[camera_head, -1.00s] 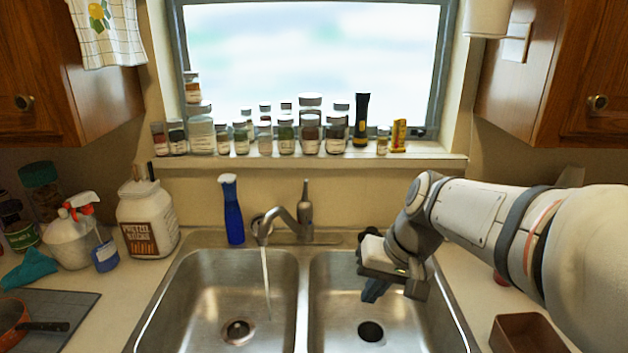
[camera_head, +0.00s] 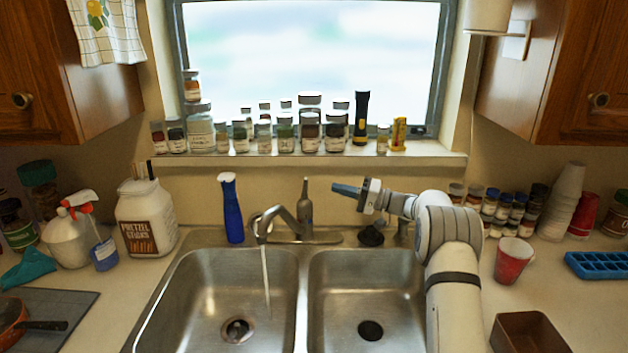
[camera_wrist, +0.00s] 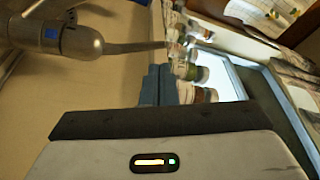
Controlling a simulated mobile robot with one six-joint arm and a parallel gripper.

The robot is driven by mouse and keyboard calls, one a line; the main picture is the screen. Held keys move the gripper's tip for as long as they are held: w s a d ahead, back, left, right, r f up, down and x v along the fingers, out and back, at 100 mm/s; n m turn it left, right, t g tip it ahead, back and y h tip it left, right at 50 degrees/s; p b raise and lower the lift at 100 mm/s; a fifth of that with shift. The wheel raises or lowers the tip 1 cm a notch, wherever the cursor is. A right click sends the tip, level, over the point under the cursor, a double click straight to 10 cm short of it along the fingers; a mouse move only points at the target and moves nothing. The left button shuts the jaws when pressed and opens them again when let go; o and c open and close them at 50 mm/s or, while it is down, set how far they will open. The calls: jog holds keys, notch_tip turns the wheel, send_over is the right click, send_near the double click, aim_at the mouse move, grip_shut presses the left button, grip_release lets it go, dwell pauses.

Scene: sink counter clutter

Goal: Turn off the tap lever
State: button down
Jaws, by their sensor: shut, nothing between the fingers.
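The metal tap (camera_head: 283,224) stands behind the double sink, its spout over the left basin with a stream of water (camera_head: 266,275) running down. Its lever (camera_head: 306,196) points up from the tap body. In the wrist view the tap's body and lever (camera_wrist: 125,47) show sideways at upper left. My gripper (camera_head: 335,187) is shut and empty. It is raised to the right of the lever, pointing left towards it, with a gap between. In the wrist view the fingertips (camera_wrist: 160,70) are together near the lever; the depth between them is hard to judge.
Jars and a flashlight (camera_head: 361,119) line the windowsill behind. A red cup (camera_head: 512,261) and a brown box (camera_head: 527,335) stand on the right counter.

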aim_at(305, 187)
jog(key=w+a+r+y+p, duration=0.1)
jog(key=w+a+p, duration=0.3)
jog(key=a, duration=0.4)
jog(key=shift+w+t, duration=0.25)
jog(key=shift+t, duration=0.05)
jog(key=shift+d, duration=0.1)
jog(key=s+n+b, duration=0.1)
jog(key=b, duration=0.4)
jog(key=s+f+n+y+b, duration=0.1)
jog(key=n+b, duration=0.1)
jog(key=b, duration=0.4)
jog(key=shift+d+y+b, duration=0.15)
jog(key=shift+y+b, duration=0.15)
jog(key=shift+n, duration=0.3)
jog(key=shift+r+g, duration=0.15)
jog(key=shift+g, duration=0.35)
